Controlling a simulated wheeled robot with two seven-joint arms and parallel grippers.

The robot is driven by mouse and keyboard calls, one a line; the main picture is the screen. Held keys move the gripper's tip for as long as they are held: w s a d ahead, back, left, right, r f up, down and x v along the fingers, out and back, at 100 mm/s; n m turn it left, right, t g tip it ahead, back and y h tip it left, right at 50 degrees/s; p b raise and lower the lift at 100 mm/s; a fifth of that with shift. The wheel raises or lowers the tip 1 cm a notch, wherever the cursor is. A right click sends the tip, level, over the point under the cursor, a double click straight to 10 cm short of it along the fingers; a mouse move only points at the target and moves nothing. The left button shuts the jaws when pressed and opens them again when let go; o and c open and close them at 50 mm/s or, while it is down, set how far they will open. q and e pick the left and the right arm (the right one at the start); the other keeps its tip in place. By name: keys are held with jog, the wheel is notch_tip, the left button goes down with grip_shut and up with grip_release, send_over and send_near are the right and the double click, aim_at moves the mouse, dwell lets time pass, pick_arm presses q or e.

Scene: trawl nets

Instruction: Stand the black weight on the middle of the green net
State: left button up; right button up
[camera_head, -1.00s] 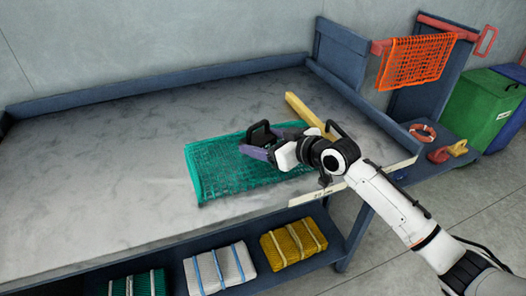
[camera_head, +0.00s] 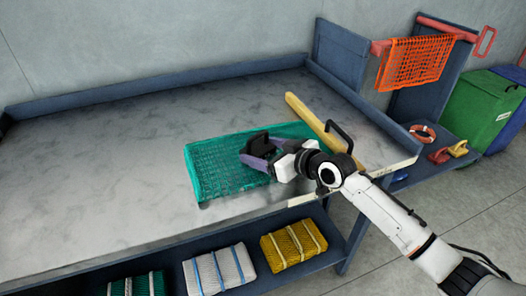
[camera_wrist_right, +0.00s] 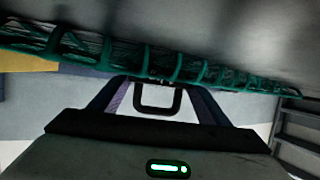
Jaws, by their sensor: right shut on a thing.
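The green net (camera_head: 215,175) lies as a flat, folded slab on the table near its front edge. My right gripper (camera_head: 250,157) has purple fingers and reaches over the net from the right. It is shut on the black weight (camera_head: 258,142), which appears over the middle part of the net. I cannot tell whether the weight touches the net. In the right wrist view the weight's dark loop handle (camera_wrist_right: 158,112) shows between the fingers, and the net's edge (camera_wrist_right: 200,72) runs across the top. My left gripper is not in view.
A yellow bar (camera_head: 308,112) lies at the net's far right. A dark loop (camera_head: 340,130) shows behind my right arm; its base is hidden. An orange net (camera_head: 413,62) hangs at the right. Bundled nets (camera_head: 220,270) sit on the lower shelf. The table's left is clear.

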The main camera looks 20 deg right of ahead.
jog(key=shift+s+f, duration=0.2)
jog(key=shift+f, duration=0.45)
jog(key=o, duration=1.9)
jog(key=shift+s+f, duration=0.1)
jog(key=shift+f, duration=0.25)
jog(key=shift+o, duration=0.2)
jog(key=shift+r, duration=0.2)
jog(key=v, duration=0.3)
jog(key=r+p+v, duration=0.1)
jog(key=v, duration=0.7)
jog(key=shift+w+r, duration=0.25)
jog(key=shift+w, duration=0.05)
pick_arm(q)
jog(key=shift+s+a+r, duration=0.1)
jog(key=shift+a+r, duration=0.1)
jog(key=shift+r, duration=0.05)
pick_arm(e)
jog(key=shift+s+d+r, duration=0.2)
jog(key=shift+s+r, duration=0.1)
jog(key=shift+s, duration=0.1)
jog(key=shift+s, duration=0.1)
